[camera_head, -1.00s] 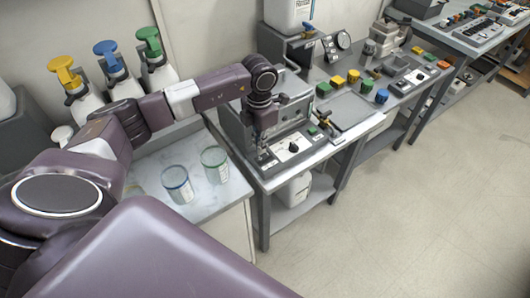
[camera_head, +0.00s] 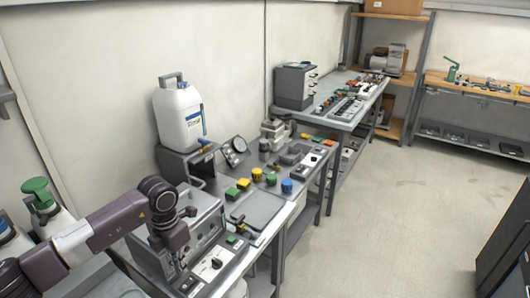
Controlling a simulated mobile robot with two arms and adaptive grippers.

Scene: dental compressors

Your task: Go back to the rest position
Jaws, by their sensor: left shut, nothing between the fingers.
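My left arm comes in from the lower left. Its wrist bends down in front of a grey metal unit with a control panel (camera_head: 212,266). My left gripper (camera_head: 180,277) points down beside this panel, small and dark, shut with nothing in it. I cannot tell whether it touches the panel. My right gripper is out of view.
A white jug (camera_head: 180,115) stands on a grey housing behind the unit. A bench (camera_head: 262,208) holds green, yellow and blue caps and a gauge (camera_head: 234,150). A second bench (camera_head: 345,112) stands farther back.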

